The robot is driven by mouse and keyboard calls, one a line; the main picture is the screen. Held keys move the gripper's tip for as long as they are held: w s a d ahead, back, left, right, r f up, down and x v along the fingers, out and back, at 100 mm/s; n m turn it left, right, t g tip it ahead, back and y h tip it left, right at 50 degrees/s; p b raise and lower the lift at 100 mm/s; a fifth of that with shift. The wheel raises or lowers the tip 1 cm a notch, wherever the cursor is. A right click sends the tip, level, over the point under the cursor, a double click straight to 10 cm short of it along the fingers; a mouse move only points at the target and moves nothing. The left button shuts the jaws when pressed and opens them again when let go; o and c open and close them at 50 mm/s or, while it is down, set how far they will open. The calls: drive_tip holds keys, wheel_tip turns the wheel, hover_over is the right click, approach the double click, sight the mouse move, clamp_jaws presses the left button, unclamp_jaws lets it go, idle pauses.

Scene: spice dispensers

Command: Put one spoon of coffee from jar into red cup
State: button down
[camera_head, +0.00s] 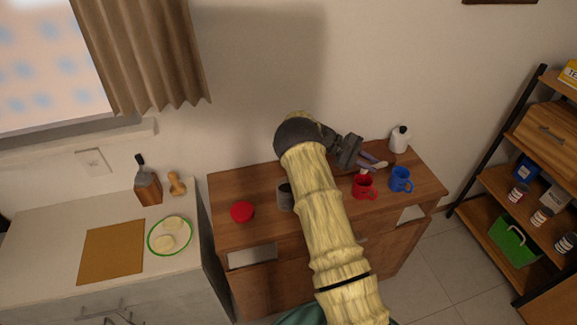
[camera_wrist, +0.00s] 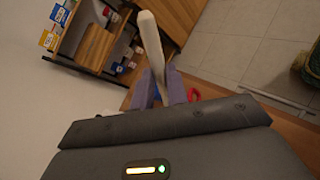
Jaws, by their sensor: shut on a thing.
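My gripper (camera_head: 377,162) is above the right part of the wooden cabinet, behind and just above the red cup (camera_head: 364,188). In the wrist view its purple fingers (camera_wrist: 168,88) are shut on a pale, long spoon (camera_wrist: 150,45). The spoon's bowl and any coffee in it cannot be made out. A bit of the red cup also shows in the wrist view (camera_wrist: 194,95), beyond the fingers. A grey jar (camera_head: 284,196) stands on the cabinet left of my arm, partly hidden by it. Its contents are not visible.
A blue cup (camera_head: 401,179) stands right of the red cup, and a white bottle (camera_head: 399,141) behind it. A round red object (camera_head: 241,212), perhaps a lid, lies left of the jar. A shelf rack (camera_head: 507,185) stands at the right. The wall is close behind.

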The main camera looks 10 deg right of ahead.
wheel_tip(320, 180, up, 5)
drive_tip(key=p, duration=0.2)
drive_tip(key=shift+p, duration=0.35)
